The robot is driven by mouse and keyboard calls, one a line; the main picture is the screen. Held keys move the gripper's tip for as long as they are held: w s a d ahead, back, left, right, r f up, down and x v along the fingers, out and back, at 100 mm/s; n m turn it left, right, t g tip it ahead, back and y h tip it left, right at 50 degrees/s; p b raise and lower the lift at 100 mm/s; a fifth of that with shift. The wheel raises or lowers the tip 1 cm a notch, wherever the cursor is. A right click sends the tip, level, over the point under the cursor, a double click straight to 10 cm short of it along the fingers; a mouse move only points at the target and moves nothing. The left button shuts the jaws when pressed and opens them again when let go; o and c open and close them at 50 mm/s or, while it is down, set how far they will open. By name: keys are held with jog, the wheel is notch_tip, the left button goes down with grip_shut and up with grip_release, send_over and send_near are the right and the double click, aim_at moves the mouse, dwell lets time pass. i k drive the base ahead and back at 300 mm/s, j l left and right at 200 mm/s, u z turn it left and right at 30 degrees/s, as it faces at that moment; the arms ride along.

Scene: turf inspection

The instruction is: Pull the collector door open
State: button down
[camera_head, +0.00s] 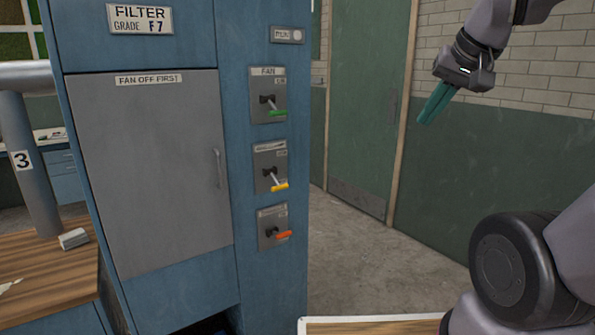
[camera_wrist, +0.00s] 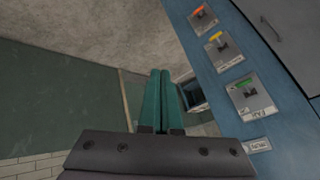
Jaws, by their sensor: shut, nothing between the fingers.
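The collector door (camera_head: 150,170) is a grey panel on the front of the blue cabinet (camera_head: 265,310), labelled "FAN OFF FIRST" along its top. It looks closed. Its upright bar handle (camera_head: 217,168) is near its right edge, and a corner of the grey door (camera_wrist: 295,30) shows in the wrist view at the top right. My gripper (camera_head: 427,119) has teal fingers and is shut and empty, in the air well to the right of the cabinet and apart from it. Its fingers (camera_wrist: 163,75) also show together in the wrist view.
Beside the door are three switches: a green-handled one (camera_head: 277,113) under "FAN", a yellow one (camera_head: 280,187) and an orange one (camera_head: 284,235). A wooden bench (camera_head: 50,265) with a grey pipe (camera_head: 28,150) stands left. A green room door (camera_head: 365,110) and open floor lie behind.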

aim_at(151, 144)
jog(key=u, duration=1.35)
